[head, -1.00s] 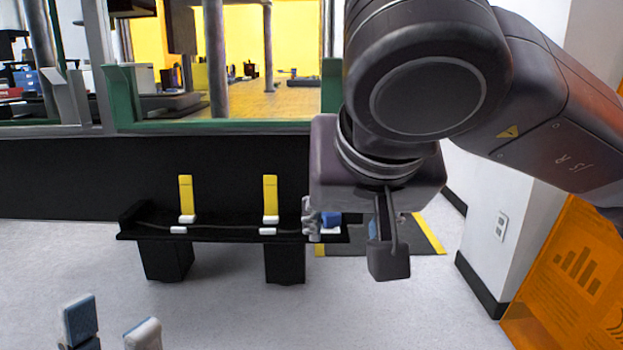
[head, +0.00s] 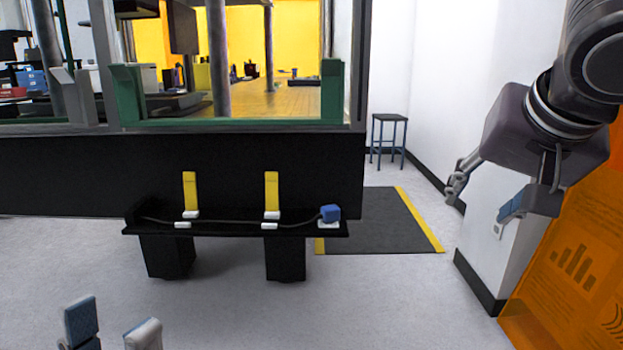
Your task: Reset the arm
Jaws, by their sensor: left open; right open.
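My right arm comes in from the upper right. Its gripper (head: 483,203) hangs at the right of the head view, open and with nothing between its fingers. It is well to the right of the black bench, in front of the white wall. My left gripper (head: 112,335) shows only as two fingertips at the bottom left edge. The fingertips are apart and nothing shows between them. The rest of the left arm is out of the picture.
A dark mat (head: 375,225), a stool (head: 388,140) and an orange panel (head: 565,265) are at right. Floor in front is clear.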

